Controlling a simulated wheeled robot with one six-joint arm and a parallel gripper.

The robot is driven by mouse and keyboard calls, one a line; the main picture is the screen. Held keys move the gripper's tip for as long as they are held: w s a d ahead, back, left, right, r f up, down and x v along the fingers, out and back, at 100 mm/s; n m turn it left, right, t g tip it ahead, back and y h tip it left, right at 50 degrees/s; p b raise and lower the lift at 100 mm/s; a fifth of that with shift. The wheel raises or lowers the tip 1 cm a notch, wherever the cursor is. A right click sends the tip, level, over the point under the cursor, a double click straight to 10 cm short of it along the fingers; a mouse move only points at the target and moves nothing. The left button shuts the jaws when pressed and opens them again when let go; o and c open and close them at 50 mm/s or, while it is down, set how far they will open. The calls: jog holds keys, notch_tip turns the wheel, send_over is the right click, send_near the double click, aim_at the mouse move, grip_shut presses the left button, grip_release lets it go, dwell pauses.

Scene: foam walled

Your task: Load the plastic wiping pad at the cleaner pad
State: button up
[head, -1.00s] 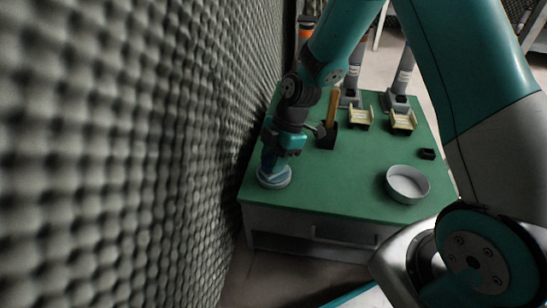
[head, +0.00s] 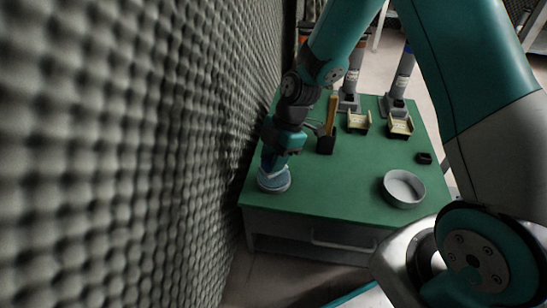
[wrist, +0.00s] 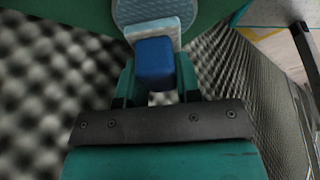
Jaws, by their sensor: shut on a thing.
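My gripper (head: 271,160) is low over the near left corner of the green table. In the wrist view its two fingers (wrist: 155,78) are shut on a blue block (wrist: 154,62). The block joins a pale, flat plate (wrist: 158,28), which I take to be the plastic wiping pad. A round, pale blue-grey disc, apparently the cleaner pad (head: 274,180), lies on the table right under the gripper. It also shows at the top of the wrist view (wrist: 155,8). The plate is at the disc's edge; I cannot tell whether they touch.
A grey foam wall (head: 130,150) stands close on the left. A white round bowl (head: 403,188) is on the right of the green table (head: 330,190). The middle is clear.

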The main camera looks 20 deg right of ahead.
aim_at(268, 159)
jog(key=shift+r+p, duration=1.75)
jog(key=shift+r, duration=0.55)
